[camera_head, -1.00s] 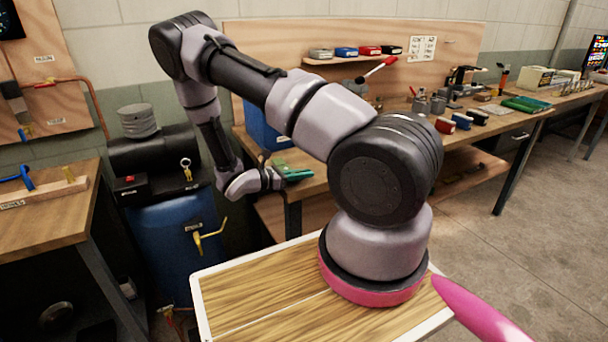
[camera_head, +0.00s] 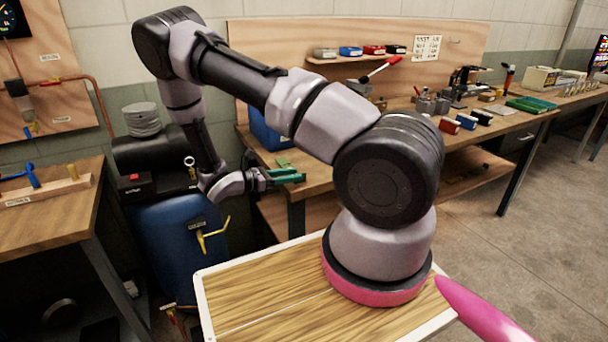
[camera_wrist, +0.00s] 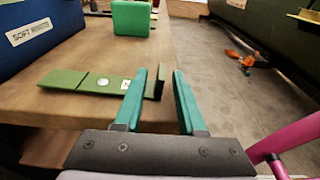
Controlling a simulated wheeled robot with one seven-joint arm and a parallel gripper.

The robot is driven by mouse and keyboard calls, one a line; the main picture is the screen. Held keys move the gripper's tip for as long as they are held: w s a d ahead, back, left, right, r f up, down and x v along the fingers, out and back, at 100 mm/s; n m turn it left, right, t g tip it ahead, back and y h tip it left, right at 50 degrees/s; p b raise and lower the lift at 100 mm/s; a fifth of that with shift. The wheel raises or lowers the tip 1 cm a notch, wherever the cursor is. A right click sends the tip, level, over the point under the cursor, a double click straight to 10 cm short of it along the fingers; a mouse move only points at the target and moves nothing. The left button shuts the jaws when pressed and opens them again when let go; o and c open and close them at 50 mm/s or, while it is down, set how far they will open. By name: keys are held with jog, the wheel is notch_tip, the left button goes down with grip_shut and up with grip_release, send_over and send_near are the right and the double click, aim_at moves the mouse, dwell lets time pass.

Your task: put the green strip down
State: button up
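The green strip (camera_wrist: 95,82) lies on the wooden bench top near its edge, in the wrist view. It is flat, with a pale round spot and a short upturned end toward my gripper. In the head view the strip (camera_head: 283,162) is small at the bench's left corner. My gripper (camera_wrist: 162,75) has two teal fingers spread apart, with a clear gap between them. The strip's upturned end shows by the left fingertip; I cannot tell whether they touch. In the head view my gripper (camera_head: 292,175) is at the bench's near left corner.
A blue bin labelled SOFT (camera_wrist: 30,30) stands left on the bench. A green block (camera_wrist: 131,18) stands farther back. Open floor (camera_wrist: 225,80) lies right of the bench edge. A blue barrel (camera_head: 180,240) stands left of the bench.

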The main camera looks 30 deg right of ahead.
jog(key=a, duration=0.6)
jog(key=s+r+m+t+y, duration=0.2)
jog(key=s+r+m+y, duration=0.4)
jog(key=r, duration=0.7)
jog(key=s+a+r+m+t+y, duration=0.1)
jog(key=s+r+m+y, duration=0.5)
jog(key=r, duration=0.8)
jog(key=s+r+m+t+y, duration=0.3)
jog(key=s+r+m+y, duration=0.3)
jog(key=r+m, duration=0.4)
notch_tip(320, 180, up, 3)
jog(key=shift+s+a+r, duration=0.2)
jog(key=shift+s, duration=0.3)
jog(key=shift+o, duration=0.5)
jog(key=shift+s+r+m+t, duration=0.25)
jog(key=shift+m+t, duration=0.05)
jog(key=w+f+n+g+h, duration=0.2)
jog(key=w+f+n+h, duration=0.4)
jog(key=f, duration=0.7)
jog(key=w+f+n+g+h, duration=0.2)
jog(key=w+f+n+h, duration=0.2)
jog(key=w+f+n, duration=0.6)
jog(key=w+f+n+g+h, duration=0.25)
jog(key=f+n+h, duration=0.3)
jog(key=f, duration=0.95)
jog(key=shift+n, duration=0.35)
jog(key=x, duration=1.1)
jog(key=shift+w+d, duration=0.2)
jog(key=shift+w, duration=0.05)
grip_shut()
